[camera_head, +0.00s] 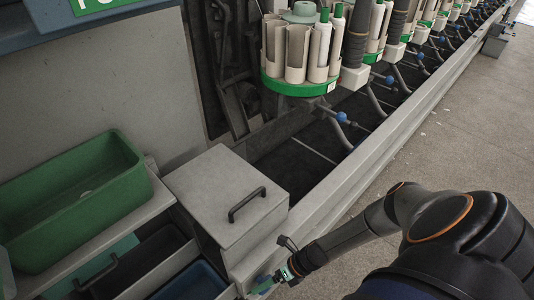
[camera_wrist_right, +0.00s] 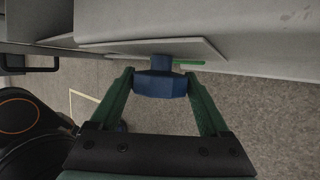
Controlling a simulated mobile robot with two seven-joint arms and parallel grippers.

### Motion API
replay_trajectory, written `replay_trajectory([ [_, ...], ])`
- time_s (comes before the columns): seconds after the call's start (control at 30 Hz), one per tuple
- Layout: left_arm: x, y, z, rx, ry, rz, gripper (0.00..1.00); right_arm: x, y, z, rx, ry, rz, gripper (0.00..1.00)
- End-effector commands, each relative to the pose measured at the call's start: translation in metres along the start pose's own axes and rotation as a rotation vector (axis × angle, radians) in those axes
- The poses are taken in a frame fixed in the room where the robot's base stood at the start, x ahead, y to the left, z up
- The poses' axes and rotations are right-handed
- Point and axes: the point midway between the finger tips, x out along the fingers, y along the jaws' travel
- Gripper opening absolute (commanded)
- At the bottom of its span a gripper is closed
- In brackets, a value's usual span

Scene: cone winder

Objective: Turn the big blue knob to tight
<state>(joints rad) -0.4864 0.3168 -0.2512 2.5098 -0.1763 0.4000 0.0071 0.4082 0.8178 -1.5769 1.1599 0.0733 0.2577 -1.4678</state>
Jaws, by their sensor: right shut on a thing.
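The big blue knob (camera_wrist_right: 160,86) shows in the right wrist view, on a short blue shaft in front of a flat light grey plate (camera_wrist_right: 115,46). My right gripper (camera_wrist_right: 161,80) has its two green fingers on either side of the knob and is shut on it. A thin green strip (camera_wrist_right: 190,62) shows on the plate just right of the shaft. In the head view my right gripper (camera_head: 264,284) is at the front end of the machine, low at the bottom edge. I cannot make out the knob there. My left gripper is not in view.
A grey lidded box with a black handle (camera_head: 247,204) stands just behind my right gripper. A green bin (camera_head: 80,200) and open drawers are at left. Winding units with white tubes (camera_head: 297,50) line the machine. Grey floor (camera_head: 460,130) is free at right.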

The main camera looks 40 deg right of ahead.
Motion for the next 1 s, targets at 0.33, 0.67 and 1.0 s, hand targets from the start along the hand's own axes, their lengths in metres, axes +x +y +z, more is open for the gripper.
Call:
replay_trajectory([
  [0.33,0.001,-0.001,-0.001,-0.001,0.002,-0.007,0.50,0.000,-0.001,0.000,0.000,0.000,-0.002,1.00],
  [0.67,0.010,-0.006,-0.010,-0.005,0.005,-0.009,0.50,-0.023,0.001,0.000,0.001,0.001,-0.004,1.00],
  [1.0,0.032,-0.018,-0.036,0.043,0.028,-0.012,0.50,-0.096,0.001,0.001,0.001,0.001,-0.005,1.00],
])
